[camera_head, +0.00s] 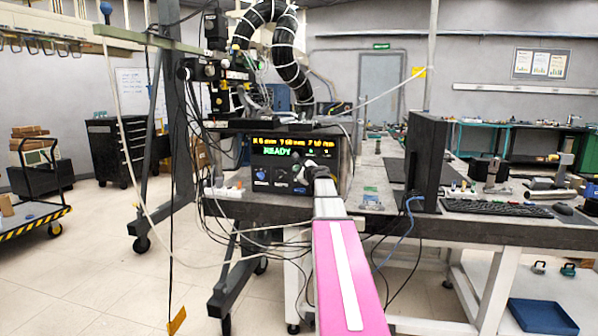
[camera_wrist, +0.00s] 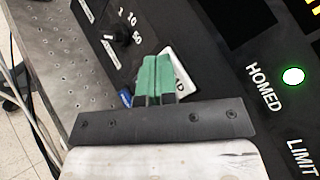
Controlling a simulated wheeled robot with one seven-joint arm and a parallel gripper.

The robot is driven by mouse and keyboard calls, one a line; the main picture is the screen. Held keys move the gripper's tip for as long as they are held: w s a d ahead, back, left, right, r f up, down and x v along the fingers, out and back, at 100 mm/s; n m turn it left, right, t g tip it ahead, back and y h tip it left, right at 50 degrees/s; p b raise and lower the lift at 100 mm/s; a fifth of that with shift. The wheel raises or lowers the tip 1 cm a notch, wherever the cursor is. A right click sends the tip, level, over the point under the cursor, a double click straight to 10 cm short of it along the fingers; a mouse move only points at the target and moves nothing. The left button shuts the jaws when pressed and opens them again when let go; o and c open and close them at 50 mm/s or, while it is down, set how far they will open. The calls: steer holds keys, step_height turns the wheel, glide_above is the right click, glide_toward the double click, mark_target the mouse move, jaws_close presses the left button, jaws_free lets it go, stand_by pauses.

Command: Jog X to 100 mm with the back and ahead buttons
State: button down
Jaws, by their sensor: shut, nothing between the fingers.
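The black control panel (camera_head: 265,187) stands on the bench in the head view. Its display (camera_head: 287,146) shows a yellow line with X, Y and Z values, too small to read surely, above a green READY. My gripper (camera_head: 303,178) is at the panel's lower right; in the wrist view its green fingertips (camera_wrist: 156,72) are together and empty. They overlap a white plate (camera_wrist: 182,72) whose lettering is mostly hidden, only a final D showing. I cannot tell whether they touch it. A black selector knob (camera_wrist: 118,40) marked 1, 10 and 50 is beside them.
A green lamp (camera_wrist: 293,76) is lit by HOMED, with LIMIT lettering below it. A blue knob (camera_head: 261,174) is on the panel's left. A dark computer tower (camera_head: 428,163) and a keyboard (camera_head: 497,208) are on the bench to the right. Cables hang around the panel.

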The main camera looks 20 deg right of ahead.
stand_by(0.5)
steer(key=shift+s+a, duration=0.4)
steer(key=shift+s, duration=0.3)
steer(key=s+a, duration=0.1)
steer(key=s, duration=0.1)
steer(key=s+a, duration=0.1)
steer(key=s, duration=0.1)
steer(key=shift+a, duration=0.4)
stand_by(0.6)
